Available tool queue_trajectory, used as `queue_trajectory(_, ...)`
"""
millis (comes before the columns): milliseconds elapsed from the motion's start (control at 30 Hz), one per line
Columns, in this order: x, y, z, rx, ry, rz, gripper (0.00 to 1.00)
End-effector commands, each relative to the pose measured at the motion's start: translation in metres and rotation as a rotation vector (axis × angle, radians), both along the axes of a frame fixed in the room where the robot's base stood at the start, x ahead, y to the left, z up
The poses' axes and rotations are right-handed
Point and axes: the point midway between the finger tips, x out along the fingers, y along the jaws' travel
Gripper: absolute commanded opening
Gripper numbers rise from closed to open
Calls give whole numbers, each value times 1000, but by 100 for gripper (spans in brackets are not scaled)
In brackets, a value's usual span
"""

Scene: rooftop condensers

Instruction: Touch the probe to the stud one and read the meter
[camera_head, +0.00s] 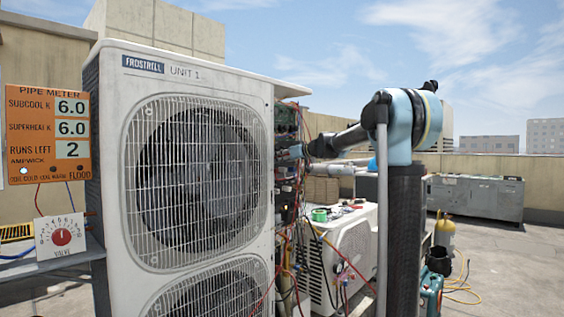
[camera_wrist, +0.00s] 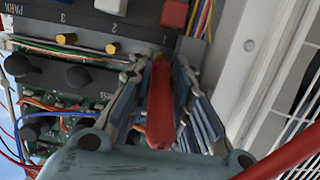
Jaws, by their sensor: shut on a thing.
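My gripper (camera_wrist: 161,62) is shut on a red probe (camera_wrist: 160,105), which points away from the wrist camera. The probe's tip is at the grey stud strip (camera_wrist: 88,45), below the label 1. Stud one is hidden behind the tip and fingers, so I cannot tell whether they touch. Brass studs show under label 2 (camera_wrist: 112,48) and label 3 (camera_wrist: 67,38). In the head view my gripper (camera_head: 288,153) reaches the open side of the condenser. The orange pipe meter (camera_head: 48,134) reads subcool 6.0, superheat 6.0, runs left 2; its leftmost lamp is lit.
The condenser marked UNIT 1 (camera_head: 200,75) stands close on the left. A valve dial (camera_head: 62,236) sits below the meter. Loose wires (camera_head: 325,242) hang beside the open side. A circuit board with black capacitors (camera_wrist: 77,76) lies left of the fingers, a white panel (camera_wrist: 240,65) right.

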Motion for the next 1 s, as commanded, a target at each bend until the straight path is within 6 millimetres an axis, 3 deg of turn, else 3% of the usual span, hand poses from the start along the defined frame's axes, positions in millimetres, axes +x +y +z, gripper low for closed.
queue_trajectory(567,0,0,0,0,0,0,0)
queue_trajectory(1000,-11,-15,0,0,0,-1,0)
